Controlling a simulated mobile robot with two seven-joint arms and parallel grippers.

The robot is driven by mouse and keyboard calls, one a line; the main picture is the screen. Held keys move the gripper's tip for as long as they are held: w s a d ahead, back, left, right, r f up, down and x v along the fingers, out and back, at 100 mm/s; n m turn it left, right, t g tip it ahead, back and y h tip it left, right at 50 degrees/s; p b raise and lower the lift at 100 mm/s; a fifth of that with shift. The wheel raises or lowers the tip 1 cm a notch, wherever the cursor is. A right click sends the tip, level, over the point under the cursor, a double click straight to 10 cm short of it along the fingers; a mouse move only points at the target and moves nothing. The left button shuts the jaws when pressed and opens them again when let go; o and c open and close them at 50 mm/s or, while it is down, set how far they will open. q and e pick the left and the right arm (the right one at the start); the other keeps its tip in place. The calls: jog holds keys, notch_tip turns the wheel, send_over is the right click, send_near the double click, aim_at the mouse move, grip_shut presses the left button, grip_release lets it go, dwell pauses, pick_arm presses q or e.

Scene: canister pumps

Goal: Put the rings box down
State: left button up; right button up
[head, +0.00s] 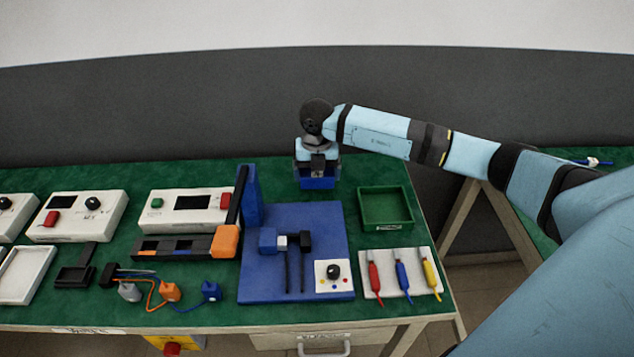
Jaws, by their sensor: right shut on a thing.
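A small blue box (318,183), which I take to be the rings box, is at the back of the green bench, behind the blue fixture plate. My right gripper (318,168) points down over it and is shut on it. The gripper and wrist hide the top of the box and whatever is inside. I cannot tell whether its bottom touches the bench top. My left gripper is not in view.
A white device (165,212) and an orange-black rack (190,246) are left. Bare green bench surrounds the box.

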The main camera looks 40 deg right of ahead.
aim_at(317, 182)
jog(key=shift+f, duration=1.8)
jog(key=shift+f, duration=0.2)
jog(key=o, duration=0.7)
jog(key=shift+c, duration=0.2)
jog(key=shift+r, duration=0.15)
notch_tip(317, 182, up, 12)
jog(key=shift+r, duration=0.1)
